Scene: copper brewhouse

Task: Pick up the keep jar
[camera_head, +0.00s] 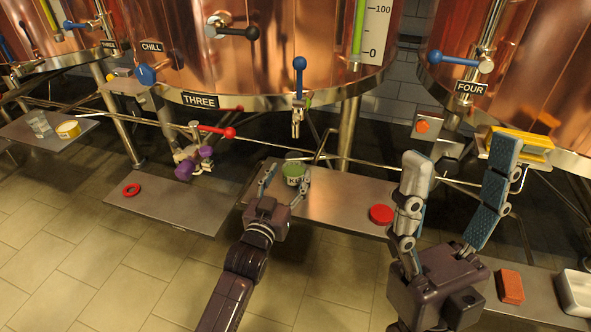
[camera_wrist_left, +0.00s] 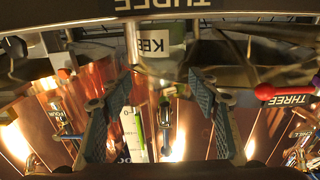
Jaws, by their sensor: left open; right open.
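The keep jar (camera_head: 294,170) is small and green with a white label reading "KE", the rest of which is hidden. It stands on the middle metal shelf (camera_head: 335,198) under the copper tank marked THREE. My left gripper (camera_head: 285,181) is open, with its fingers spread on either side in front of the jar. In the left wrist view the jar's white label (camera_wrist_left: 153,43) shows just beyond the open fingertips (camera_wrist_left: 163,78), roughly between them. I cannot tell whether either finger touches it. My right gripper (camera_head: 460,155) is open and empty at the right, well away from the jar.
A red disc (camera_head: 381,214) lies on the same shelf, right of the jar. A red ring (camera_head: 131,190) and a purple-knobbed valve (camera_head: 187,165) are to the left. A yellow object (camera_head: 524,146) is behind my right gripper. A red block (camera_head: 510,286) and white tray (camera_head: 575,295) sit at lower right.

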